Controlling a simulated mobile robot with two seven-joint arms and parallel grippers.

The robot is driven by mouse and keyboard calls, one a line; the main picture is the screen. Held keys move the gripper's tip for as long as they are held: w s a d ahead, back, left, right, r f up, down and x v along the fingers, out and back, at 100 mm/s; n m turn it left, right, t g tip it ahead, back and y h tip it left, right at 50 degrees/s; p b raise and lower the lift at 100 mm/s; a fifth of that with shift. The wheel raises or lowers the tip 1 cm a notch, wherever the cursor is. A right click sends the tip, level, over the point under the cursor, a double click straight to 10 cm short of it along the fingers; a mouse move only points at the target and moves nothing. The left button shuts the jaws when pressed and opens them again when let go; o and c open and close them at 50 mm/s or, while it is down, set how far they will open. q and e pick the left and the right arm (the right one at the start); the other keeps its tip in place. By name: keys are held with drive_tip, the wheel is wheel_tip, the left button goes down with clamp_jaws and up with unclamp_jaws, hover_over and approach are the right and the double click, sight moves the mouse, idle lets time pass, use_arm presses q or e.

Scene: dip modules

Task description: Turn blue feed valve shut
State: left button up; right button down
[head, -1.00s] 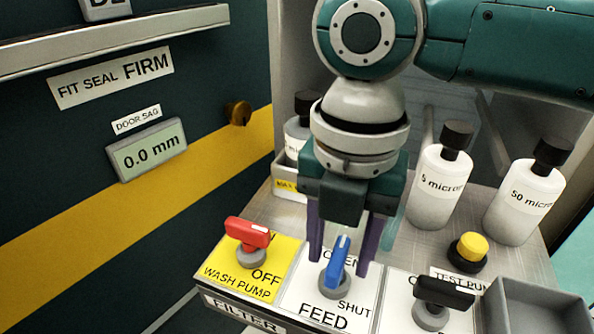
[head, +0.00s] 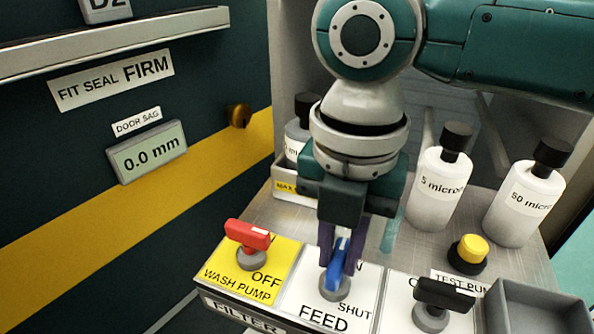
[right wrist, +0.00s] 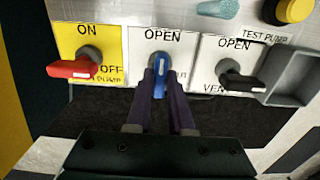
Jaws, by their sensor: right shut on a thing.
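The blue feed valve handle (head: 339,262) stands on a grey hub on the white FEED plate (head: 310,287), in the middle of the panel. In the right wrist view the blue handle (right wrist: 160,72) lies along the line between the OPEN label and my gripper, its outer end toward me. My right gripper (head: 339,268) reaches down from above, its purple fingers shut on the handle from both sides. The right wrist view shows the fingertips (right wrist: 161,82) on either side of it. The SHUT label is partly hidden in the wrist view. My left gripper is not in view.
The red wash pump handle (head: 247,235) is close on the left and the black handle (head: 444,293) close on the right. A yellow button (head: 472,248), a grey tray (head: 535,306) and white bottles (head: 437,190) stand to the right. A dark door (head: 100,230) is at left.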

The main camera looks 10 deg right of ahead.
drive_tip(key=shift+r+m+p, duration=0.2)
drive_tip(key=shift+m+p, duration=0.3)
drive_tip(key=shift+p, duration=0.3)
drive_tip(key=m+p, duration=0.4)
drive_tip(key=shift+r+p, duration=0.1)
drive_tip(key=shift+p, duration=0.3)
drive_tip(key=m+p, duration=0.3)
drive_tip(key=m, duration=0.1)
drive_tip(key=m+p, duration=0.2)
drive_tip(key=m, duration=0.3)
drive_tip(key=shift+f+m+p, duration=0.15)
drive_tip(key=shift+m+p, duration=0.3)
drive_tip(key=shift+m, duration=0.5)
drive_tip(key=shift+f+m+p, duration=0.1)
drive_tip(key=shift+m+p, duration=0.3)
drive_tip(key=shift+m, duration=0.55)
drive_tip(key=c, duration=0.8)
unclamp_jaws()
